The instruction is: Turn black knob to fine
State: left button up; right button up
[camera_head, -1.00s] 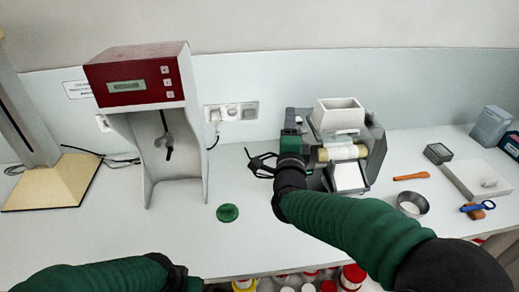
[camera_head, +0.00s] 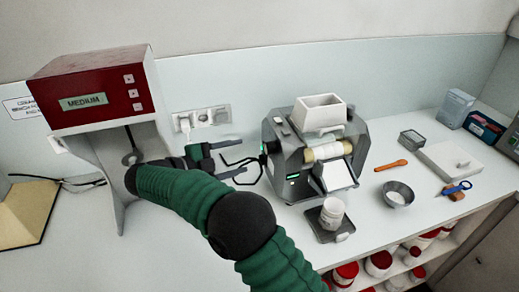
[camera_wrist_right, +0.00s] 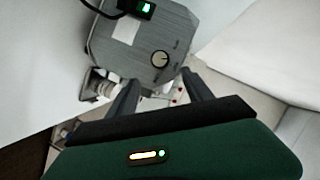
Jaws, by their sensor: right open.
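The mill (camera_head: 290,160) is a grey machine with a white hopper on top, on the counter at the centre. In the right wrist view its grey side panel (camera_wrist_right: 122,55) faces me. The round black knob (camera_wrist_right: 160,59) sits on that panel, with small markings beside it too blurred to read. My right gripper (camera_head: 238,158) is open and empty, to the left of the mill and pointing at its side. In the right wrist view its two fingers (camera_wrist_right: 160,92) are spread below the knob, apart from it. My left gripper is out of view.
A black cable (camera_head: 240,175) loops between gripper and mill. A red-topped device (camera_head: 95,88) reading MEDIUM stands at left. A bowl (camera_head: 397,195), orange spatula (camera_head: 391,165) and scale (camera_head: 450,161) lie to the right.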

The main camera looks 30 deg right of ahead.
aim_at(266, 153)
jog(key=x, duration=0.8)
jog(key=shift+w+d+p, duration=0.15)
jog(key=shift+d+p, duration=0.15)
jog(key=shift+d+f, duration=0.3)
jog(key=shift+d, duration=0.35)
jog(key=shift+a, duration=0.1)
grip_shut()
jog(key=shift+f+b, duration=0.25)
jog(key=shift+b, duration=0.45)
jog(key=m+h+b, duration=0.2)
jog(key=m+b, duration=0.3)
jog(key=b, duration=0.4)
jog(key=f+m+h+b, duration=0.1)
jog(key=m+h+b, duration=0.1)
jog(key=m+b, duration=0.4)
jog(key=m+h+b, duration=0.1)
jog(key=m+b, duration=0.4)
jog(key=b, duration=0.9)
jog(key=shift+w+f+m+g+h, duration=0.15)
jog(key=shift+f+m+g+h, duration=0.15)
jog(key=shift+f+h, duration=0.1)
jog(key=shift+r, duration=0.15)
